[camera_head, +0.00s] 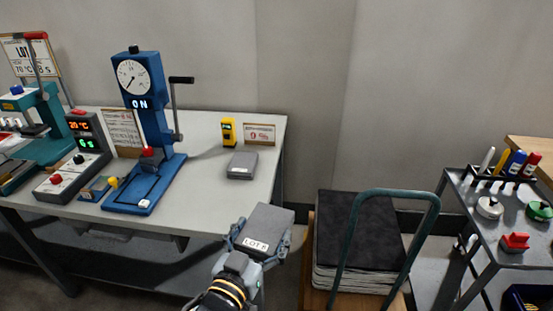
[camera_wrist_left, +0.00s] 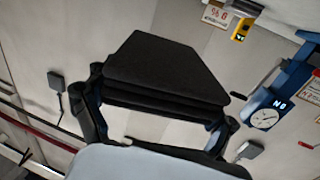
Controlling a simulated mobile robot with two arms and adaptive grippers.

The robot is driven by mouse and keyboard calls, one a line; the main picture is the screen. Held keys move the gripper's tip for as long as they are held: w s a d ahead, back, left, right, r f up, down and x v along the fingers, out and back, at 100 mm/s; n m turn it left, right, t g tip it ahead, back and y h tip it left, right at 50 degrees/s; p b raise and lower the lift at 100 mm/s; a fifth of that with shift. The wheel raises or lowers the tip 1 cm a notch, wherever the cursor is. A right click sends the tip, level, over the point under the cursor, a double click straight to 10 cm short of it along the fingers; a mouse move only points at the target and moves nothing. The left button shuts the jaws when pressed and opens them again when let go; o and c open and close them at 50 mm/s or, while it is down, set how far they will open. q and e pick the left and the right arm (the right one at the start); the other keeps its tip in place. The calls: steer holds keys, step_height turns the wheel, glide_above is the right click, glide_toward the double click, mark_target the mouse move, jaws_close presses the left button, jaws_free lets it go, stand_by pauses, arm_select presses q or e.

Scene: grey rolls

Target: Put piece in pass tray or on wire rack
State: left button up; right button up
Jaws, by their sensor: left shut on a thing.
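My left gripper (camera_head: 252,246) is shut on a dark grey, block-like piece (camera_head: 271,219) in front of the table's right part. A white label reading something like "LOT K" shows at the piece's near edge. In the left wrist view, the piece (camera_wrist_left: 165,65) looks dark and layered, between the two fingers of my left gripper (camera_wrist_left: 160,115). I cannot make out a pass tray or a wire rack for certain in either view. My right gripper is not in view.
A dark stack (camera_head: 360,235) behind a blue-green handle (camera_head: 425,240) stands right; a tool cart (camera_head: 490,235) is beyond.

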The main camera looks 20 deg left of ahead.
arm_select(q)
steer(key=w+a+f+y, duration=0.1)
steer(key=w+a+f, duration=0.1)
steer(key=a, duration=0.8)
steer(key=shift+a+f+n+y+b, duration=0.3)
steer(key=shift+f+n, duration=0.1)
steer(key=shift+f, duration=0.15)
steer(key=a+r, duration=0.1)
steer(key=a, duration=0.3)
steer(key=a+r+n+y, duration=0.1)
steer(key=a, duration=0.4)
steer(key=w+a+y, duration=0.1)
steer(key=a, duration=0.4)
steer(key=shift+a+r+n, duration=0.15)
steer(key=shift+r+n, duration=0.25)
steer(key=shift+w+a+r+g+y, duration=0.1)
steer(key=shift+a+r+g+y, duration=0.05)
steer(key=shift+a+g+y, duration=0.2)
